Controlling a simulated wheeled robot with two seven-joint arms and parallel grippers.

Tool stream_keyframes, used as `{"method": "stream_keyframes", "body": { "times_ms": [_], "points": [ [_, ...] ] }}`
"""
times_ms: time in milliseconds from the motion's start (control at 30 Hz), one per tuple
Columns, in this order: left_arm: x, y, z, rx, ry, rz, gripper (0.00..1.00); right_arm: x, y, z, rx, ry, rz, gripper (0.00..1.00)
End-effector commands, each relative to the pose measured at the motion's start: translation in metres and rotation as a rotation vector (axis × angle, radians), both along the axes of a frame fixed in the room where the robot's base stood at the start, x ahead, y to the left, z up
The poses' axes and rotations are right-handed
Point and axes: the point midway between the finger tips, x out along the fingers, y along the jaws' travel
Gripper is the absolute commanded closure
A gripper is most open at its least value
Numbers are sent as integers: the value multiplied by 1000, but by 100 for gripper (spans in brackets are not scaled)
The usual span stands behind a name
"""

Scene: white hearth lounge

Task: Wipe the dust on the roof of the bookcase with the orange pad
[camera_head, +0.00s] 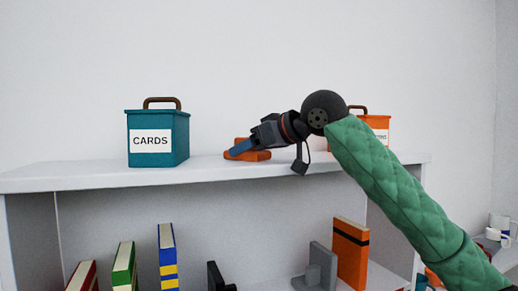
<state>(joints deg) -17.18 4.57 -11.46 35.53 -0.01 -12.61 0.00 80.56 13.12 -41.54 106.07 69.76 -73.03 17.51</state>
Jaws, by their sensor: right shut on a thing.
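The orange pad (250,154) lies flat on the white roof of the bookcase (90,174), a little left of the roof's middle. My right gripper (240,147) comes in from the right with its fingertips low at the pad, shut on it. The gripper hides part of the pad. No dust can be made out on the roof at this angle. My left gripper is out of view.
A teal box marked CARDS (158,140) stands on the roof left of the pad. An orange box (376,129) stands behind my right arm, partly hidden. Several books, such as a blue one (168,255), and a grey bookend (316,268) are on the shelf below.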

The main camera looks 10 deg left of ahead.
Motion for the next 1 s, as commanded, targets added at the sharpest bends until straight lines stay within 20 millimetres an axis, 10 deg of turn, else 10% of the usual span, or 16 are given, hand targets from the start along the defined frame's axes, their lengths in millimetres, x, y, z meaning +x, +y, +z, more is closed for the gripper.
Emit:
{"method": "stream_keyframes", "body": {
  "times_ms": [1000],
  "points": [
    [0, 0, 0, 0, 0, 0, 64, -16, 38, 1, 0, 1, 0, 60]
  ]
}}
